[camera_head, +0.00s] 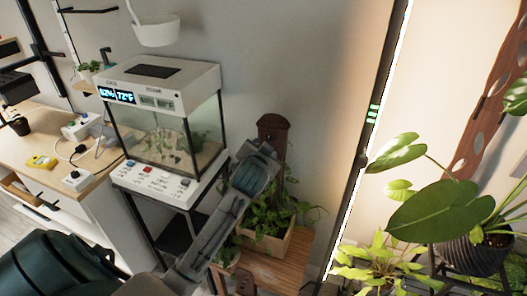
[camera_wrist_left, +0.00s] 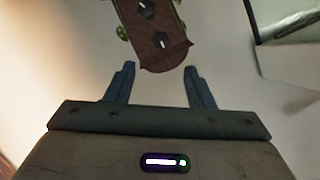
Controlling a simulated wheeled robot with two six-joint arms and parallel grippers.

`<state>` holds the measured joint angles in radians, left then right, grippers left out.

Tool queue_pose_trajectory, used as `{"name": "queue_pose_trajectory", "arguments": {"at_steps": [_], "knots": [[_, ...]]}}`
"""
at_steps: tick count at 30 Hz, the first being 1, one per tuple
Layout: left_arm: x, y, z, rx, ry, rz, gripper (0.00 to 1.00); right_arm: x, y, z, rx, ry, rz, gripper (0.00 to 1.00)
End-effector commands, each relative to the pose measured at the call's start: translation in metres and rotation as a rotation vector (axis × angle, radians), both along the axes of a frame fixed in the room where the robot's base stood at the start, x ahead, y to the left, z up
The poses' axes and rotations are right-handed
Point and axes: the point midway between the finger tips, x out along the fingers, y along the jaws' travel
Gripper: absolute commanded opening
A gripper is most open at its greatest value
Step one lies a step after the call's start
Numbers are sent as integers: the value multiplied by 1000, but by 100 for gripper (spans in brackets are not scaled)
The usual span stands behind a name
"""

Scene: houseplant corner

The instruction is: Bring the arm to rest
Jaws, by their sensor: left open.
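My left arm reaches up from the lower left in the head view. Its gripper (camera_head: 266,150) is in front of a brown wooden plank (camera_head: 274,128) that stands in a planter. In the left wrist view the two fingers of my left gripper (camera_wrist_left: 160,76) are spread apart with nothing between them. The plank, with dark hexagonal holes, shows beyond the fingertips (camera_wrist_left: 152,30); a gap seems to lie between. My right gripper is not in view.
A glass terrarium (camera_head: 165,135) with a white lid stands left of the gripper. A wooden planter box (camera_head: 268,240) with leafy plants is below it. A tall lit frame (camera_head: 375,120) and large potted plants (camera_head: 440,215) stand right. A wooden desk (camera_head: 45,150) is far left.

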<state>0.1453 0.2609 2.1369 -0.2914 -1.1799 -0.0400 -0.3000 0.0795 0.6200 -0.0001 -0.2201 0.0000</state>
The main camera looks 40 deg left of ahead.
Motion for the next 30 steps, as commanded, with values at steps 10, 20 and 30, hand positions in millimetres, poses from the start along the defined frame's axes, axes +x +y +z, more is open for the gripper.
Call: {"name": "queue_pose_trajectory", "arguments": {"at_steps": [10, 20, 30], "knots": [[0, 0, 0, 0, 0, 0, 49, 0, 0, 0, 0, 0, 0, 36], [-46, -18, -57, -80, 135, -14, 49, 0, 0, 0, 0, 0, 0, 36], [-206, -71, -166, -305, 523, -29, 49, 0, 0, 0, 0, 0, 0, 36]]}}
